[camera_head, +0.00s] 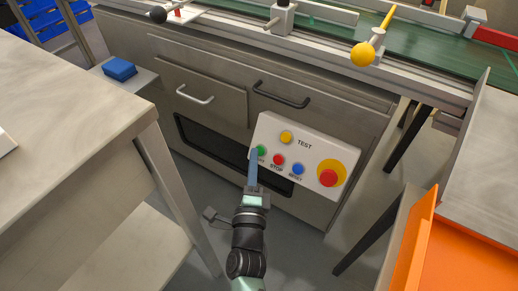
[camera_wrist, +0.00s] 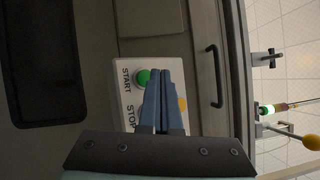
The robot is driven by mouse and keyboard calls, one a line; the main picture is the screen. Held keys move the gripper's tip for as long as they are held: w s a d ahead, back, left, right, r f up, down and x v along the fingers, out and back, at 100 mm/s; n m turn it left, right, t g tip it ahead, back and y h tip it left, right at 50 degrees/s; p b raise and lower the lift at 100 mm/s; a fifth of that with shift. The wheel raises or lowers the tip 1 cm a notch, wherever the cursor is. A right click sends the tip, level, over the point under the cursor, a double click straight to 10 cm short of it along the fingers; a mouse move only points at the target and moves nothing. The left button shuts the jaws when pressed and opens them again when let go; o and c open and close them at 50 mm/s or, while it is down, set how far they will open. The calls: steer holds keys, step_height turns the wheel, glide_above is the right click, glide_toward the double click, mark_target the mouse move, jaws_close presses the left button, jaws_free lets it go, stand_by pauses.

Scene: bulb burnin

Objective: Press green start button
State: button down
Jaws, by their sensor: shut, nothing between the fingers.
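The green start button (camera_head: 261,150) sits at the left of a white control panel (camera_head: 312,143) on the front of the metal cabinet. In the wrist view the green button (camera_wrist: 143,77) shows beside the fingertips, with the label START near it. My gripper (camera_head: 254,152) is shut and empty, its blue fingers close together. In the head view its tips overlap the left edge of the panel beside the green button. In the wrist view the tips (camera_wrist: 160,72) lie just right of the button. I cannot tell whether they touch the panel.
The panel also has a yellow button (camera_head: 286,137), a red stop button (camera_head: 278,160), a blue button (camera_head: 298,169) and a large red emergency button (camera_head: 328,178). A table (camera_head: 75,100) stands at left, an orange bin (camera_head: 412,240) at right. Drawer handles (camera_head: 280,96) stick out above.

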steer(key=s+a+r+p, duration=0.1)
steer(key=p, duration=0.1)
steer(key=s+a+r+p, duration=0.1)
steer(key=s+p, duration=0.1)
steer(key=shift+s+a+r+p, duration=0.2)
steer(key=shift+a+r+p, duration=0.05)
steer(key=shift+p, duration=0.05)
stand_by(0.7)
